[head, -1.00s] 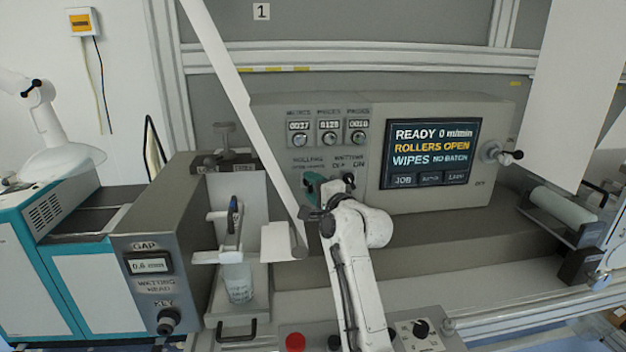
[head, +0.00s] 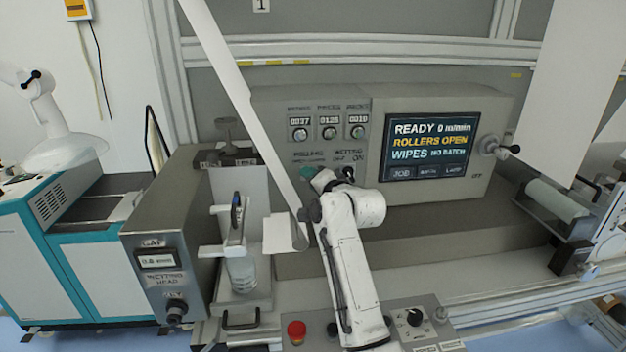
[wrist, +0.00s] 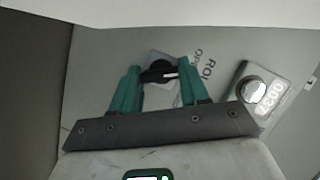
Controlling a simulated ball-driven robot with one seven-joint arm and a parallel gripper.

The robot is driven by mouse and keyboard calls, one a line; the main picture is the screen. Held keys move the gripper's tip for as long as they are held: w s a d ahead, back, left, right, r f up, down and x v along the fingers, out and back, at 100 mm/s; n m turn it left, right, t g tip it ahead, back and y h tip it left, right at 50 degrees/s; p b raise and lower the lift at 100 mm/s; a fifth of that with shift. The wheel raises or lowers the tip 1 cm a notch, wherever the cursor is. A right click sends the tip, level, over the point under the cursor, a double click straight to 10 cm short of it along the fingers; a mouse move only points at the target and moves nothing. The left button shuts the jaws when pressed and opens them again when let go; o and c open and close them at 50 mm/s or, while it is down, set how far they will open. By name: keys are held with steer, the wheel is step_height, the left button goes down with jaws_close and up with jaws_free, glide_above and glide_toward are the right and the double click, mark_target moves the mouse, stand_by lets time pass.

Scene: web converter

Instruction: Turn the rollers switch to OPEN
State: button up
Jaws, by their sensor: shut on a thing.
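The rollers switch is a small black knob (wrist: 150,75) on the grey control panel, beside partly hidden lettering in the wrist view. My gripper (wrist: 159,68) has its two teal fingers on either side of this knob and is shut on it. In the head view my gripper (head: 309,174) is at the panel below the counters, and its fingers and wrist hide the knob. The screen (head: 430,146) reads "READY 0 m/min", "ROLLERS OPEN" and "WIPES NO BATCH". The knob's exact pointing direction is hard to read.
The wetting switch (head: 347,173) is close to the right of my gripper. A white web (head: 240,95) slants down just left of it. Three counters (head: 328,127) are above.

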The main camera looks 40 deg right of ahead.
steer(key=shift+f, duration=0.15)
steer(key=o, duration=1.1)
steer(key=shift+c, duration=0.2)
steer(key=b+v, duration=0.1)
steer(key=v, duration=1)
steer(key=shift+b, duration=0.4)
steer(key=shift+w, duration=0.1)
